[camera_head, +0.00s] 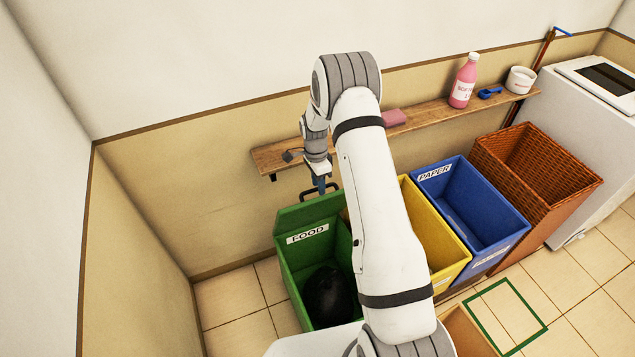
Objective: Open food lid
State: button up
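The green food bin (287,272) stands on the tiled floor at the left end of a row of bins. Its top is uncovered, and a black bag (327,296) shows inside. A green panel labelled FOOD (290,222) stands upright at its back and looks like the raised lid. A dark handle (335,186) is at the panel's top edge. My gripper (321,187) points down at this handle, touching it or very near. The fingers are small and partly hidden, so I cannot tell whether they hold it. My arm hides the right side of the bin.
A wooden wall shelf (275,157) runs behind my gripper, with a pink bottle (463,82) and a white tub (520,79). A yellow bin (430,235), a blue paper bin (487,210) and a wicker basket (540,180) stand to the right. The left wall is close.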

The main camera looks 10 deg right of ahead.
jog(key=shift+c, duration=0.4)
grip_shut()
jog(key=w+a+r+b, duration=0.1)
jog(key=w+b, duration=0.3)
jog(key=w, duration=0.5)
jog(key=shift+w+a+r, duration=0.2)
jog(key=shift+a+r, duration=0.05)
jog(key=shift+a, duration=0.2)
jog(key=shift+o, duration=0.4)
grip_release()
